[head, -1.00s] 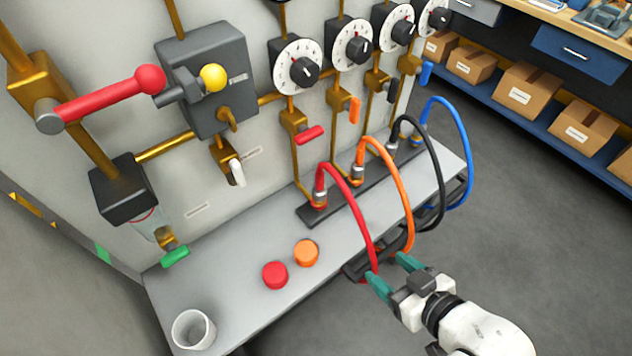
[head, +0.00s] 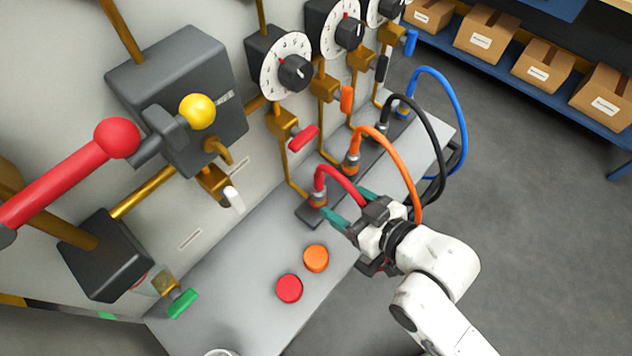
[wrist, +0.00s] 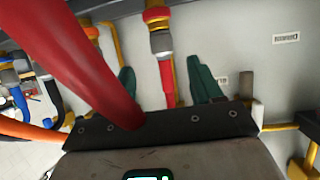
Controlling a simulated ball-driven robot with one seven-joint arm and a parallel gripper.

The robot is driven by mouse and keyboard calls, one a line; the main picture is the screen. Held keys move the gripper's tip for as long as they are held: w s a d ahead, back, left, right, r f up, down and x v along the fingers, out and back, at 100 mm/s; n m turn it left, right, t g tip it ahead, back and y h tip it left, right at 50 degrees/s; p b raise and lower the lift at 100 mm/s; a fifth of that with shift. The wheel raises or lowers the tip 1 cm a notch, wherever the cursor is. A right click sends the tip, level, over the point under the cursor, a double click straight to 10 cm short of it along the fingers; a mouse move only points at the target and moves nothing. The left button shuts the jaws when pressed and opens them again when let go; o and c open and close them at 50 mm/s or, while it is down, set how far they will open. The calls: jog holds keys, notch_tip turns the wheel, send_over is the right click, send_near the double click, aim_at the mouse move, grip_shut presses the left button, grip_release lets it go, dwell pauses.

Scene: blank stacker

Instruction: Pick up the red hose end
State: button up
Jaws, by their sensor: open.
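The red hose (head: 339,180) rises from its metal-collared end (head: 318,198) on the dark strip of the bench, then arches toward my gripper. My gripper (head: 350,206) is open, with its teal fingers pointing at the fitting. In the wrist view, the fingers (wrist: 165,84) stand apart on either side of the red hose's end section (wrist: 168,80), below its grey collar in the picture. Neither finger clearly touches it. A thick near stretch of the same hose crosses the left of that view and meets my gripper's palm. The hose's far part is hidden behind my gripper.
The orange hose (head: 402,165) arches just beyond my gripper, with black (head: 436,145) and blue (head: 455,100) hoses farther right. A red valve handle (head: 303,138) hangs above the fitting. Red (head: 289,288) and orange (head: 316,257) caps lie on the bench (head: 235,285).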

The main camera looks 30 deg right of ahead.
aim_at(322, 189)
jog(key=shift+p+x, duration=0.65)
jog(key=shift+x, duration=3.1)
jog(key=shift+a, duration=0.2)
jog(key=shift+c, duration=0.3)
jog(key=c, duration=1.1)
jog(key=shift+r, duration=0.1)
jog(key=shift+r, duration=0.5)
jog(key=shift+s+r+p, duration=0.7)
jog(key=shift+s+r, duration=1.25)
jog(key=shift+s, duration=0.4)
jog(key=shift+s+r+p, duration=0.75)
jog(key=shift+s+r, duration=1.25)
jog(key=shift+s, duration=0.35)
jog(key=shift+s+r+p, duration=0.7)
jog(key=shift+s+r, duration=1.25)
jog(key=shift+s, duration=0.4)
